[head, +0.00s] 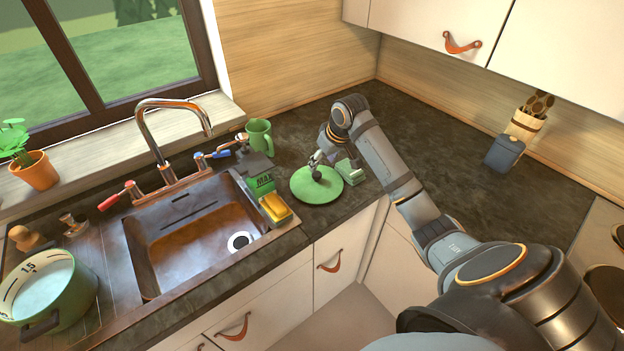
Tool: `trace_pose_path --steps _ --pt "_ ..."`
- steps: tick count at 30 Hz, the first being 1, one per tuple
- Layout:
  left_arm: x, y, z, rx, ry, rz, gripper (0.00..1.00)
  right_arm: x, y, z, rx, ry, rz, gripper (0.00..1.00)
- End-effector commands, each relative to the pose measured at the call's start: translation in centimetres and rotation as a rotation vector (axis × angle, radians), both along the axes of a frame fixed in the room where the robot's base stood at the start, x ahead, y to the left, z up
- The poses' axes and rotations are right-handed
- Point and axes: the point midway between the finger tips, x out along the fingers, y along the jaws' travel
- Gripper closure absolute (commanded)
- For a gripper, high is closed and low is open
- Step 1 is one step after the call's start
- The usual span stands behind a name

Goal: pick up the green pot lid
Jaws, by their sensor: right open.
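The green pot lid (304,190) lies flat on the dark counter, just right of the sink. Its dark knob (316,174) stands near the middle. My right gripper (315,163) is open, above and beside the knob, with its fingers pointing down toward the lid. I cannot tell whether a finger touches the knob. My left gripper is not in view.
A yellow sponge (275,207) and a green box (262,185) stand left of the lid. A pale green block (351,172) is close on its right. A green mug (260,137) stands behind. The counter to the right is clear up to a dark container (505,152).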

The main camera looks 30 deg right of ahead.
Motion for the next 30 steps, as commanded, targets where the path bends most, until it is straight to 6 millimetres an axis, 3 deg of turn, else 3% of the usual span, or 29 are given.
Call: trace_pose_path --steps 3,7,10,17,21,28,30 --pt "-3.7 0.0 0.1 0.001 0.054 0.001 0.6 0.8 0.1 -1.9 0.003 0.003 -0.001 0.44" --pt "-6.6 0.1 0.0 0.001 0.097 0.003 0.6 1.2 0.1 -3.1 0.0 0.002 -0.001 0.44" --pt "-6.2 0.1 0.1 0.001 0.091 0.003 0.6 1.3 0.1 -3.3 0.0 0.001 0.0 0.44" --pt "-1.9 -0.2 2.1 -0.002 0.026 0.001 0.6 2.3 0.2 -6.1 0.002 0.004 0.0 0.44" --pt "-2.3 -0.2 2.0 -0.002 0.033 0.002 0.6 2.9 0.2 -7.9 0.0 0.002 0.0 0.44" --pt "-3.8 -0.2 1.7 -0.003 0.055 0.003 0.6 3.1 0.2 -8.2 -0.002 0.0 0.0 0.44" --pt "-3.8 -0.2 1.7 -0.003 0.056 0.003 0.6 3.1 0.2 -8.2 -0.002 0.0 0.0 0.52"
